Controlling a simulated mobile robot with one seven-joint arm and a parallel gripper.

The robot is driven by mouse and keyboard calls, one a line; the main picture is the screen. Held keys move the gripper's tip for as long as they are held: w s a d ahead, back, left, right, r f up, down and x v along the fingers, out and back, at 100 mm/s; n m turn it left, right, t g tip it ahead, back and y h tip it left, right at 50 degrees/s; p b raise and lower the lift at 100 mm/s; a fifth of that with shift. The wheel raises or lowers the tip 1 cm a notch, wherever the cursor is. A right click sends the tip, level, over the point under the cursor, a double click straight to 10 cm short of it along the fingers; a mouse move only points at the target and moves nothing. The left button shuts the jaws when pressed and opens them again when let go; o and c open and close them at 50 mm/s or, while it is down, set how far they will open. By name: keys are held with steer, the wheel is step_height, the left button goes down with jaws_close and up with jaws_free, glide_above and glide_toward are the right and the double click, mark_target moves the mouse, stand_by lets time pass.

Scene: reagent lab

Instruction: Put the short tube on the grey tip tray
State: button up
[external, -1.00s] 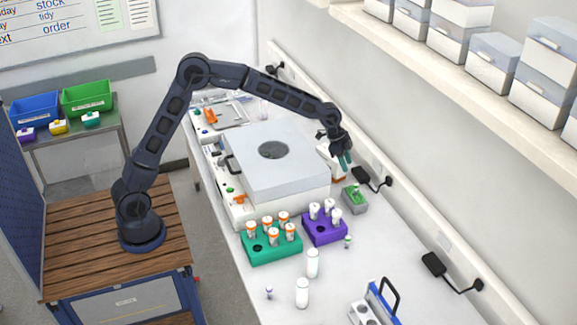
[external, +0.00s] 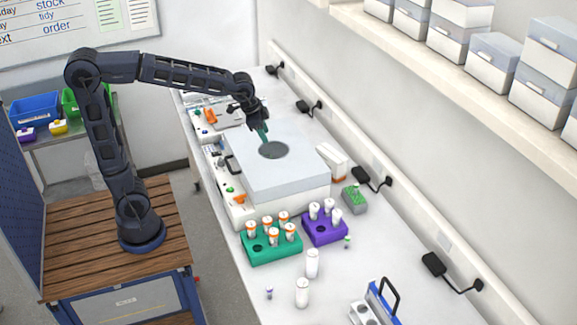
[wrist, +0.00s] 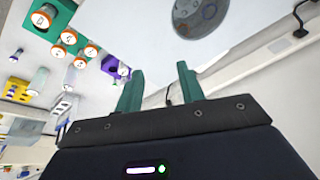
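My gripper (external: 263,133) is over the back part of the large machine's lid. In the wrist view its two green fingers (wrist: 158,86) stand apart with nothing between them. A small grey tray with green tips (external: 355,199), seemingly the grey tip tray, sits on the bench right of the machine. A tiny green-capped tube (external: 347,242) stands in front of it, beside the purple rack. A tiny purple-capped tube (external: 269,293) stands farther forward at left. I cannot tell which is the short tube. Two larger white tubes (external: 312,263) stand between them.
The white machine (external: 285,178) with a round window fills the middle of the bench. A green rack (external: 272,255) and a purple rack (external: 325,232) hold capped tubes in front. A white-and-orange box (external: 333,160) stands right of the machine. A blue-sided carrier (external: 380,300) is at the front.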

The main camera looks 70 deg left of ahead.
steer(key=s+a+f+n, duration=0.1)
steer(key=s+a, duration=0.1)
steer(key=s, duration=0.7)
steer(key=s+a+f+n, duration=0.1)
steer(key=s+a+n, duration=0.1)
steer(key=s, duration=0.7)
steer(key=s+a+f+n, duration=0.1)
steer(key=s+a, duration=0.2)
steer(key=s, duration=0.6)
steer(key=shift+s+a+f+n+t, duration=0.25)
steer(key=shift+s+f+n+t, duration=0.05)
steer(key=shift+s+n, duration=0.1)
